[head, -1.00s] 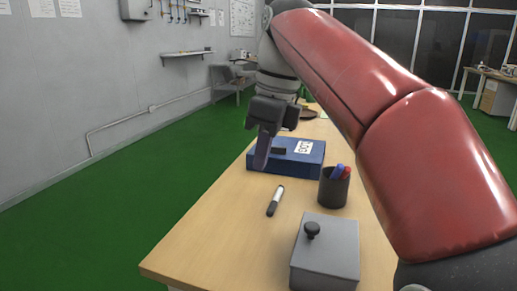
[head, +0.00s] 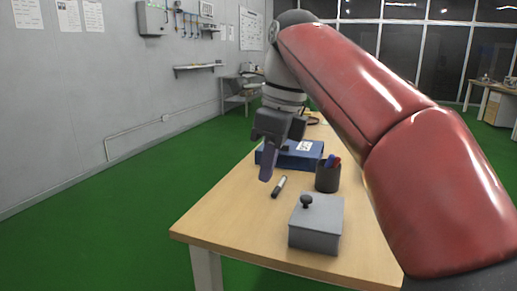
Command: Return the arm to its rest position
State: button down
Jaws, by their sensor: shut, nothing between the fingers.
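My red arm reaches in from the right of the head view. My gripper (head: 267,164) points down at its far end, shut and empty. It hangs in front of a blue box (head: 306,161) and hides its left part. I cannot tell the exact gap between them. A marker (head: 279,187) with a white and black body lies on the wooden table (head: 232,222), just below the gripper in the picture.
A dark pen cup (head: 327,178) with blue and red pens stands right of the marker. A grey lidded box (head: 316,225) with a black knob stands near the table's front. The green floor (head: 120,220) left of the table is clear.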

jog(key=s+d+f+n+t, duration=0.1)
jog(key=s+d+f+n, duration=0.3)
jog(key=f+n, duration=0.3)
jog(key=s+d+f+n+t+h, duration=0.1)
jog(key=s+d+f+n+t, duration=0.1)
jog(key=s+d+f+n, duration=0.3)
jog(key=s+d+f+n+t+h, duration=0.1)
jog(key=s+d+f+n, duration=0.3)
jog(key=f+n, duration=0.5)
notch_tip(320, 180, down, 3)
jog(key=shift+s+d+n+t, duration=0.4)
jog(key=shift+s+t, duration=0.1)
jog(key=shift+s, duration=0.55)
